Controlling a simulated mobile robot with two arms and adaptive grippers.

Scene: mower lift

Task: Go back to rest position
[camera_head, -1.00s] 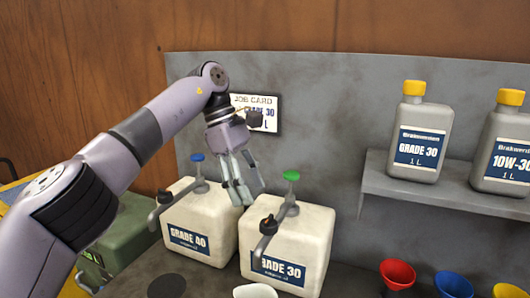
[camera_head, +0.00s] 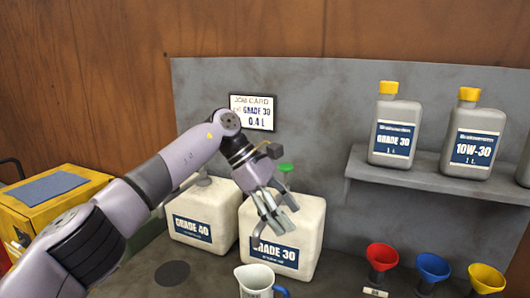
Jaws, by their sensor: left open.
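My left gripper (camera_head: 274,208) is open and empty. It hangs in front of the white Grade 30 container (camera_head: 309,228), partly covering its front and tap. The green knob (camera_head: 285,168) of that container shows just behind the gripper. The white Grade 40 container (camera_head: 196,229) stands to the left, with my left arm across its top. A white jug (camera_head: 252,279) with a blue handle stands below, in front of the Grade 30 container. A job card (camera_head: 252,112) reading Grade 30, 0.4 L is on the back panel. My right gripper is not in view.
A Grade 30 bottle (camera_head: 395,126) and a 10-W-30 bottle (camera_head: 472,135) stand on the shelf (camera_head: 410,183) at right. Red (camera_head: 381,257), blue (camera_head: 432,268) and yellow (camera_head: 486,278) funnels are below. A yellow box (camera_head: 48,200) is at left. A dark disc (camera_head: 172,273) lies on the bench.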

